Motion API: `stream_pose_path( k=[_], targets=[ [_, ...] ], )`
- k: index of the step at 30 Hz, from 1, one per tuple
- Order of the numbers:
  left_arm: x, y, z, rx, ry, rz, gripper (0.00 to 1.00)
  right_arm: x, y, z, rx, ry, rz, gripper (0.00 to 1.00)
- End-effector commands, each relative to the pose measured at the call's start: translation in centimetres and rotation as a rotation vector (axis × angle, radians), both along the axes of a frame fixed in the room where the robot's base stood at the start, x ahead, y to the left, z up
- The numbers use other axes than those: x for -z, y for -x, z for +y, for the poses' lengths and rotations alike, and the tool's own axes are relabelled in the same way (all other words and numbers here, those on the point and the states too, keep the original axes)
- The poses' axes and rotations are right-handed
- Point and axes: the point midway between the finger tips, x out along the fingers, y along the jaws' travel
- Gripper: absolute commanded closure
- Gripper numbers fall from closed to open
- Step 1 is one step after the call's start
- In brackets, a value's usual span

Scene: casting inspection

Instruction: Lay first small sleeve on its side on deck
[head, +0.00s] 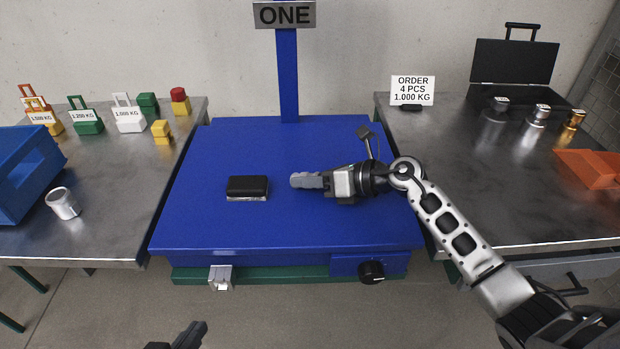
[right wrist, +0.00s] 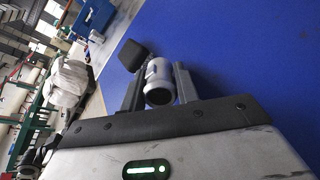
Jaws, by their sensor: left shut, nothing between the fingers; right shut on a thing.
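The small sleeve (right wrist: 158,80) is a grey hollow cylinder, its open end facing the camera in the right wrist view. My right gripper (right wrist: 158,92) is shut on it, with one finger on each side. In the head view the right gripper (head: 308,181) is low over the middle of the blue deck (head: 330,228), pointing left. The sleeve's axis looks roughly level; I cannot tell whether it touches the deck. My left gripper (head: 188,337) is shut and empty at the bottom edge, in front of the deck, only partly in view.
A black block (head: 247,186) on a silvery base lies on the deck left of the right gripper. A silvery hollow cylinder (head: 65,205) stands on the left table beside a blue bin (head: 25,175). Weights stand on both side tables.

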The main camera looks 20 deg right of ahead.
Motion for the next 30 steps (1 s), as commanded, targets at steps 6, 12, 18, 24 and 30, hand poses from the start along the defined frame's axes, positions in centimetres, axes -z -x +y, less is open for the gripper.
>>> stream_pose_path(
  k=[6,12,18,24,30],
  targets=[
    [0.0,-0.1,0.0,-0.001,0.002,-0.005,1.0,0.2,0.0,0.0,0.001,0.001,-0.001,0.44],
    [0.1,-0.1,0.0,-0.001,0.002,-0.005,1.0,0.4,0.0,-0.1,0.003,0.004,0.002,0.44],
    [0.0,-0.1,0.0,-0.002,0.003,-0.006,1.0,0.6,0.0,-0.2,0.004,0.006,0.006,0.44],
    [-1.7,-0.3,-0.2,-0.002,0.017,-0.041,1.0,-0.1,1.3,-1.9,0.005,0.012,0.01,0.44],
    [-1.0,0.1,0.0,0.004,-0.005,0.006,1.0,-2.1,4.3,-5.4,0.002,0.01,0.005,0.44]
  ],
)
